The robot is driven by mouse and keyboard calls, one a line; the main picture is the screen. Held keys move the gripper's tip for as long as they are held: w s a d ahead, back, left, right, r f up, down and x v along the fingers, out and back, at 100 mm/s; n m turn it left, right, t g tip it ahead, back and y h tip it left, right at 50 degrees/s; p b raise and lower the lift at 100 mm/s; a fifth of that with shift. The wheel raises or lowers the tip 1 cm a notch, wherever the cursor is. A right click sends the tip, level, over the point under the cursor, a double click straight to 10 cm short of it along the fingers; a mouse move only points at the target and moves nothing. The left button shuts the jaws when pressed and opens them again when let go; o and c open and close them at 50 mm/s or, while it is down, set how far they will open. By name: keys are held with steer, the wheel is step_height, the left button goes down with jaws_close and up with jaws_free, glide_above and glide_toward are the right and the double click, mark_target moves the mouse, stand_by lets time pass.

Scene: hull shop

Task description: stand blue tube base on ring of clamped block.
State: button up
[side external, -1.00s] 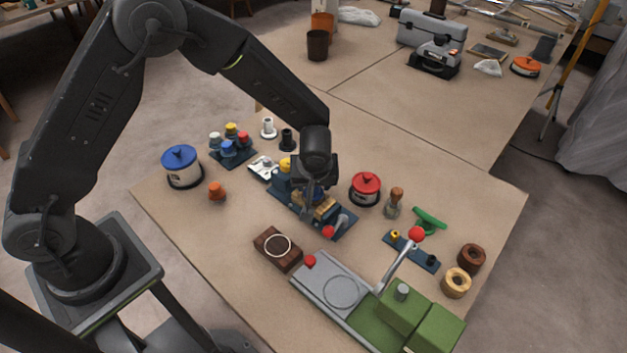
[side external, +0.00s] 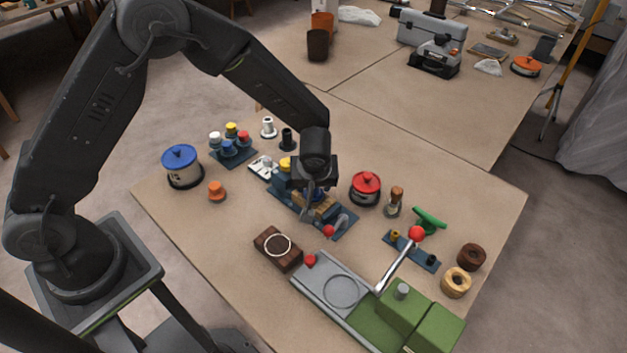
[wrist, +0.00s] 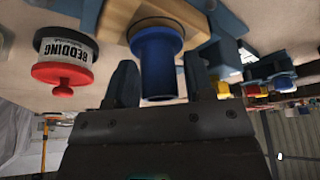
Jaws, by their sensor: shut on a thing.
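The blue tube (wrist: 155,65) is between the two fingers of my gripper (wrist: 160,82) in the wrist view, and the gripper is shut on it. The tube's flanged base faces the wooden block (wrist: 118,18) and lines up with a dark ring at its edge. I cannot tell whether base and ring touch. In the side view my gripper (side external: 312,195) is right over the wooden block (side external: 322,207), which sits in a dark blue clamp fixture (side external: 342,222) with a red-knobbed handle. The gripper hides most of the tube there.
A red-lidded tin (side external: 365,188) stands close to the right of the clamp. A blue-lidded tin (side external: 182,165) and an orange knob (side external: 216,190) are to the left. A brown block with a pale ring (side external: 277,248) and a grey-green machine (side external: 370,310) lie in front.

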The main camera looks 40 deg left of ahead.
steer(key=shift+f, duration=0.35)
steer(key=o, duration=0.7)
steer(key=shift+c, duration=0.2)
steer(key=v, duration=1.1)
